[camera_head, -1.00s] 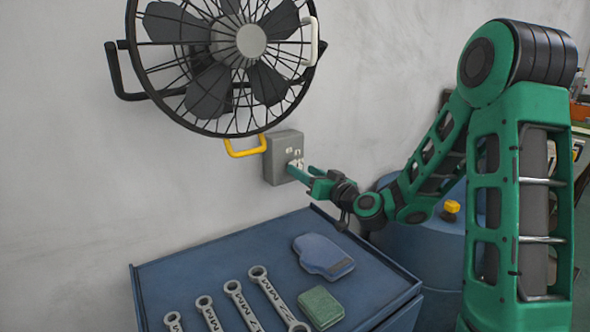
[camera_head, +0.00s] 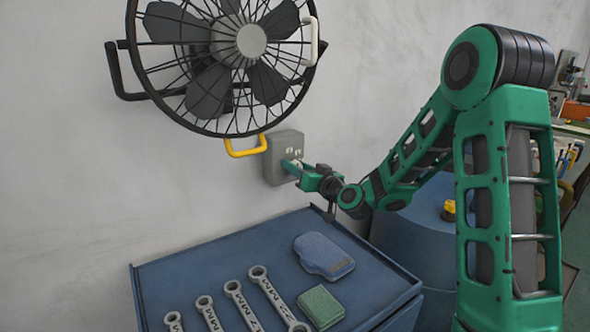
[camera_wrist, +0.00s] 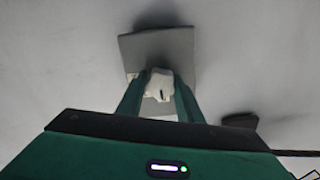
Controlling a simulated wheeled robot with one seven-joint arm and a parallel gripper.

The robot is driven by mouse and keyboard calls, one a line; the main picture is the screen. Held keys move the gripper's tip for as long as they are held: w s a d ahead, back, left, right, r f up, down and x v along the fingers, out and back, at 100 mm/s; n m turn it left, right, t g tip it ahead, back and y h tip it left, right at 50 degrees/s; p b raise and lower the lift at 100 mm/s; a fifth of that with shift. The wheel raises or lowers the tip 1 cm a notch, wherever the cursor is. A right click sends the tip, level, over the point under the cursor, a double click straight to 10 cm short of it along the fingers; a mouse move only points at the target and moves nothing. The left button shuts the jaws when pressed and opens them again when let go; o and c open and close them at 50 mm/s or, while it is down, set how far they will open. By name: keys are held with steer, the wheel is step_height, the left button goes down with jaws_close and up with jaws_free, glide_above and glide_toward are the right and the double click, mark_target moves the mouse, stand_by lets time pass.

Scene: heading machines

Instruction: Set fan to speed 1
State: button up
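The black wall fan (camera_head: 251,41) hangs at the upper left of the head view. A grey control box (camera_head: 272,163) is on the wall below it, with small white marks on its front. The box also shows in the wrist view (camera_wrist: 175,45). My gripper (camera_head: 288,165) reaches the box front. In the wrist view, a white knob (camera_wrist: 158,85) sits between my gripper's two green fingers (camera_wrist: 158,92), which are very close on both sides. Whether they press on it cannot be told. The knob's pointer and setting cannot be read. In the head view my fingers hide the knob.
A yellow handle (camera_head: 246,150) is just left of the box. A blue cabinet (camera_head: 220,255) stands below, bearing several wrenches (camera_head: 241,305), a blue pouch-like item (camera_head: 322,255) and a green block (camera_head: 321,306). A blue drum (camera_head: 415,245) stands to the right.

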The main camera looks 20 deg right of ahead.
steer(key=shift+m, duration=0.3)
steer(key=m, duration=0.4)
steer(key=shift+d+f+m, duration=0.15)
steer(key=shift+m, duration=1.95)
steer(key=shift+d, duration=0.1)
steer(key=o, duration=1.1)
steer(key=v, duration=1)
steer(key=shift+s+d, duration=0.1)
steer(key=shift+s, duration=0.2)
